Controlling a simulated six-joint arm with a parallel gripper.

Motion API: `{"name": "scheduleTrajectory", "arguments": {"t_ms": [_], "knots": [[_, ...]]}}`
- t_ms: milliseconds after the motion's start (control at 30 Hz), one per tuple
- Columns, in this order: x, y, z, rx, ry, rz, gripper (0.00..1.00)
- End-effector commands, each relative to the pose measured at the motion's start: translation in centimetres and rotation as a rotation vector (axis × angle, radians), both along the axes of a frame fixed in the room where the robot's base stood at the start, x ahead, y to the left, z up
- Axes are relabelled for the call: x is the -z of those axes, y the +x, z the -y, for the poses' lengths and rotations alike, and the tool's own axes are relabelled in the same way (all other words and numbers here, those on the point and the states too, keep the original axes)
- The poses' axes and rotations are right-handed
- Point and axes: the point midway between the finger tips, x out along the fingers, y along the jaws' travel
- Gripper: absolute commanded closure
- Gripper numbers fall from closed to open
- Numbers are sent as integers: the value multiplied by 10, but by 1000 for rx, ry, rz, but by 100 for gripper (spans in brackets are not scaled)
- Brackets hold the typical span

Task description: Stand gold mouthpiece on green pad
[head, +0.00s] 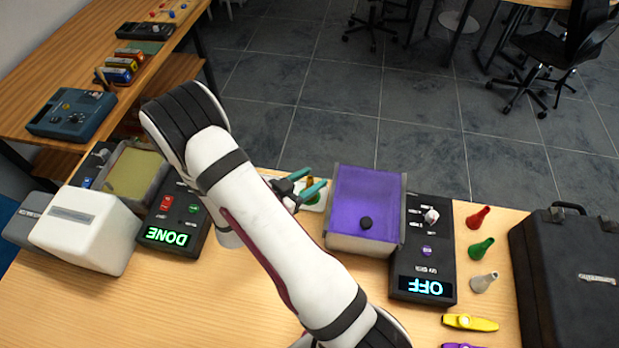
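My gripper (306,184) is past my white arm, left of the purple bath, with its two teal fingers apart. A small gold piece (310,181), likely the gold mouthpiece, shows between and behind the fingers. Whether the fingers touch it cannot be told, and most of it is hidden. A small pale patch with some green (318,201) shows under the fingers; it may be the pad, mostly covered by my gripper and arm.
A purple-filled bath (341,241) with a black knob stands beside a control box (423,287) reading OFF. Red (478,218), green (481,248) and silver (484,282) mouthpieces stand near a black case (566,275). A yellow-filled bath (160,180) and a DONE box (172,218) are left.

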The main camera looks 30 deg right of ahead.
Motion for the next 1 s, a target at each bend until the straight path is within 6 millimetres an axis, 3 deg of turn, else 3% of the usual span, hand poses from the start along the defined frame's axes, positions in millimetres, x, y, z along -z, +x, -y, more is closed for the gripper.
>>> {"name": "scheduleTrajectory", "arguments": {"t_ms": [267, 600, 800, 867, 967, 1000], "knots": [[-5, 0, -4, -2, 1, 2, 51], [-37, -20, -80, -7, 1, 4, 51], [-48, -26, -105, -4, 8, 6, 51], [-48, -18, -111, -23, 72, 33, 51], [-50, 26, -139, -150, 378, 147, 51], [-60, 46, -161, -245, 546, 186, 51]]}}
